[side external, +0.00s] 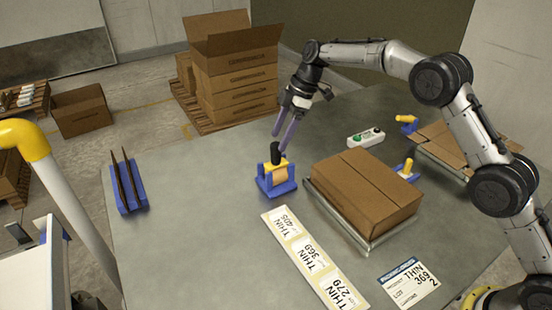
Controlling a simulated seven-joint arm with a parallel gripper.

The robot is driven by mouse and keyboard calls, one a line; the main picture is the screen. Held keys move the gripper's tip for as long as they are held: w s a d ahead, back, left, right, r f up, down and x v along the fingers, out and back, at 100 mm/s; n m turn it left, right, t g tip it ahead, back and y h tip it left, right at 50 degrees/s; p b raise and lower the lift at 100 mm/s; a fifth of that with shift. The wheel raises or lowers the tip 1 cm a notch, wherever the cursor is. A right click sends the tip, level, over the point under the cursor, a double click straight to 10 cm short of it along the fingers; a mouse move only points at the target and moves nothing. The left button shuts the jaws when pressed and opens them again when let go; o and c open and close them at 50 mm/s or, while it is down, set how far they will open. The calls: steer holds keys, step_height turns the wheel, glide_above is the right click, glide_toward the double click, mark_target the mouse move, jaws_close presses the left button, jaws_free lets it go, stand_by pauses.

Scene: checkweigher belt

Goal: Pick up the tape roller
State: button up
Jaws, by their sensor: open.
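The tape roller (275,180) looks like a blue stand with yellow parts, a tan roll and a black upright handle. It stands on the grey table, left of the large carton. My gripper (282,141) reaches down from above with its two purple fingers apart. The fingertips are at the height of the black handle in the picture, close to it. I cannot tell from this one view whether the fingers are around the handle or in front of or behind it.
A closed carton (365,192) sits on a metal plate to the right. A label strip (311,258) and a printed card (408,283) lie in front. A blue rack (128,192) stands left. A button box (366,138) and yellow-and-blue tools (406,168) are behind. The table's left middle is clear.

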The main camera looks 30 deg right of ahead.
mark_target(276, 152)
steer(key=x, duration=0.2)
steer(key=s+x, duration=0.1)
steer(key=x, duration=0.1)
steer(key=shift+d+f, duration=0.1)
steer(key=shift+f, duration=0.05)
steer(key=shift+w+a+f, duration=0.15)
steer(key=shift+a+f, duration=0.1)
steer(key=shift+f, duration=0.3)
jaws_close()
